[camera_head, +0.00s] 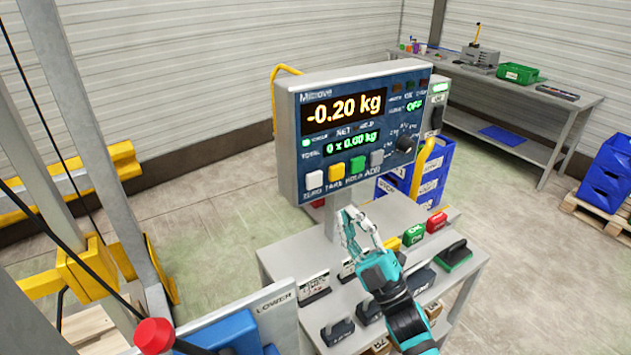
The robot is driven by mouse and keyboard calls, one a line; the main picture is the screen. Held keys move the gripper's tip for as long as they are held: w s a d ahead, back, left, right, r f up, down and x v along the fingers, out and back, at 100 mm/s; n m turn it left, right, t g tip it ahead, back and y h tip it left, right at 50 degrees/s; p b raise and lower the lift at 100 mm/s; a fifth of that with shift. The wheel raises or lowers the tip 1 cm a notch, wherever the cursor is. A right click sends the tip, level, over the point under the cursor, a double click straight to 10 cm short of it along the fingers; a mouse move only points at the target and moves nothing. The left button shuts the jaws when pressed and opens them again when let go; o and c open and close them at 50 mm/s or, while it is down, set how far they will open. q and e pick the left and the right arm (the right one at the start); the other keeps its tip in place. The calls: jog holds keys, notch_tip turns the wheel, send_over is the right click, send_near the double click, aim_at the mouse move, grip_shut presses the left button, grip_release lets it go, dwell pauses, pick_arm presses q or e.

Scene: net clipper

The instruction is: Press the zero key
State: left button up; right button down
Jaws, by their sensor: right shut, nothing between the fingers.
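The zero key (314,180) is the white key at the left end of the key row on the weighing indicator (292,150). Its label below reads ZERO. The display (344,107) reads -0.20 kg, with 0 x 0.00 kg beneath. My right gripper (351,214) is shut and empty, pointing up toward the panel. In the picture its fingertips are below and to the right of the zero key, apart from it. The zero key is fully visible. My left gripper is not in view.
Yellow (337,172), green (358,164) and grey (377,158) keys stand right of the zero key. Below is a grey stand (285,243) with weights and several coloured blocks. A red knob (154,335) is at lower left; blue crates (433,165) stand behind.

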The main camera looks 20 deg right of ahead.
aim_at(314, 180)
jog(key=shift+s+a+r+n+y, duration=0.15)
jog(key=shift+s+r+n+y, duration=0.1)
jog(key=shift+n+y, duration=0.3)
jog(key=shift+s+a+r+n+y, duration=0.1)
jog(key=shift+s+r+n+y, duration=0.1)
jog(key=shift+n+y, duration=0.35)
jog(key=shift+w, duration=0.1)
jog(key=w+a+b, duration=0.1)
jog(key=w+b, duration=0.1)
jog(key=w, duration=0.6)
jog(key=shift+w+b, duration=0.3)
jog(key=shift+w, duration=0.05)
jog(key=shift+a, duration=0.1)
dwell(0.5)
jog(key=shift+w, duration=0.4)
